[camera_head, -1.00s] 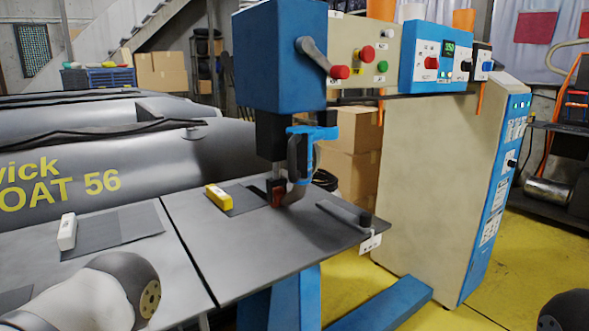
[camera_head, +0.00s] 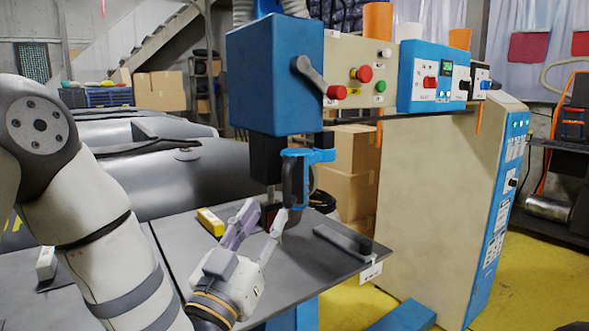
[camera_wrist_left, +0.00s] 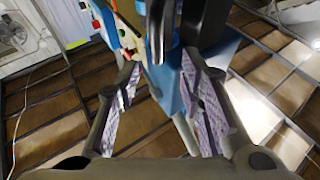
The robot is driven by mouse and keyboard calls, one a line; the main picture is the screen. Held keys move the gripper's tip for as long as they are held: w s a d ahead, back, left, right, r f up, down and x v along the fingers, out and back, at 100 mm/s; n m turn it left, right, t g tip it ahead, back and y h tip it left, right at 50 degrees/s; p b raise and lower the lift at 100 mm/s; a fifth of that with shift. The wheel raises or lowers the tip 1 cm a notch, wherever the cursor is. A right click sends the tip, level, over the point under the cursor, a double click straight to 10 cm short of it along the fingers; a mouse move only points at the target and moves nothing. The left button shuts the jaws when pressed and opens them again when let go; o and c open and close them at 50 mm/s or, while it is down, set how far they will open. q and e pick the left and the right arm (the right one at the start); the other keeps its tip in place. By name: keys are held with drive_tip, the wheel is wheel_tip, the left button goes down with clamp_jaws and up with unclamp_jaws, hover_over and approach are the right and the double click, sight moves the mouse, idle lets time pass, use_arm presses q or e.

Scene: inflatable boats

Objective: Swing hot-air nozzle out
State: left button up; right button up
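The hot-air nozzle unit, a black curved body with a blue bracket (camera_head: 312,157), hangs below the blue machine head (camera_head: 275,75), close to the table top. My left gripper (camera_head: 262,212) is open just left of and below the nozzle's lower end, its fingers pointing up toward it. One finger overlaps the lower end in the head view; contact cannot be told. In the left wrist view, the open fingers (camera_wrist_left: 162,105) frame dark tubular parts (camera_wrist_left: 158,25) and the blue machine beyond. Nothing is clearly between the pads. My right gripper is not in view.
The table (camera_head: 335,265) bears a yellow block (camera_head: 211,222) and a dark bar (camera_head: 343,240). A control panel (camera_head: 365,75) and beige cabinet (camera_head: 430,190) stand to the right. A grey inflatable boat (camera_head: 190,180) and cardboard boxes (camera_head: 350,165) lie behind.

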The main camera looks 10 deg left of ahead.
sight(285, 177)
use_arm(q)
drive_tip(key=x, duration=0.3)
drive_tip(key=r+x, duration=0.1)
drive_tip(key=x, duration=0.5)
drive_tip(key=shift+s+d+r+b, duration=0.1)
drive_tip(key=shift+d+r+b, duration=0.2)
drive_tip(key=shift+r, duration=0.1)
drive_tip(key=shift+w+r, duration=0.25)
drive_tip(key=shift+w, duration=0.25)
clamp_jaws()
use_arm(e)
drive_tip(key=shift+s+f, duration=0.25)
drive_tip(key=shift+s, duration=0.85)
